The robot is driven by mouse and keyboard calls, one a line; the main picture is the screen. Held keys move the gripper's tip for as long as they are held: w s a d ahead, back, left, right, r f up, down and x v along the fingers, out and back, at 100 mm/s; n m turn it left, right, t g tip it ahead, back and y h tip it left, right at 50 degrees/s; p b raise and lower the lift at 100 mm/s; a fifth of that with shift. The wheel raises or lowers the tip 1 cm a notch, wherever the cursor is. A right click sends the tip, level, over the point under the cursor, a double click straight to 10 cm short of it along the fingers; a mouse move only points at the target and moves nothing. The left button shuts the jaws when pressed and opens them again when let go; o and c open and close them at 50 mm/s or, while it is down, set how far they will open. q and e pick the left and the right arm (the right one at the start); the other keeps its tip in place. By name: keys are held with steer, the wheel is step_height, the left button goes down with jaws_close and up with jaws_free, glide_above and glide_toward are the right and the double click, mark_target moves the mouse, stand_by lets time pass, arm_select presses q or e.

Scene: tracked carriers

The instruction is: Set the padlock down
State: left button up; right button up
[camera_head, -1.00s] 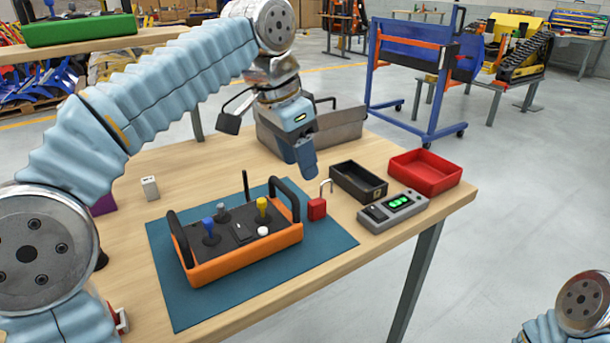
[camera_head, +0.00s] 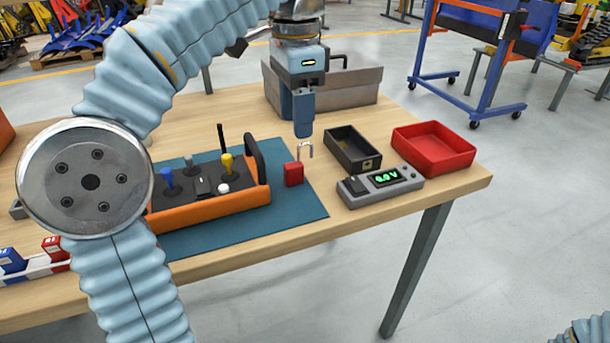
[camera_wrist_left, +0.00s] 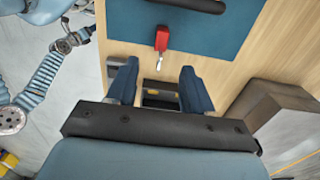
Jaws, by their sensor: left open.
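The red padlock (camera_head: 293,174) stands on the blue-green mat (camera_head: 290,209), just right of the orange control box (camera_head: 215,211). Its silver shackle points up and looks swung open. In the left wrist view the padlock (camera_wrist_left: 161,41) lies beyond the fingertips, on the mat near its edge. My left gripper (camera_head: 303,128) points down close above and behind the padlock, apart from it. In the left wrist view its two blue fingers (camera_wrist_left: 160,85) are spread with nothing held between them. My right gripper is out of view.
A black open box (camera_head: 352,150), a red tray (camera_head: 434,148) and a grey meter with a green display (camera_head: 381,186) stand right of the mat. A grey metal bin (camera_head: 350,86) stands behind the gripper. The table's front right edge is bare.

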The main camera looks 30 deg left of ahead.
mark_target(295, 164)
arm_select(q)
step_height(295, 164, down, 6)
steer(key=shift+r+b, duration=0.25)
steer(key=shift+b, duration=0.35)
steer(key=f, duration=0.2)
steer(key=f+b, duration=0.1)
steer(key=f, duration=0.2)
steer(key=shift+s+a, duration=0.1)
steer(key=shift+a, duration=0.1)
jaws_close()
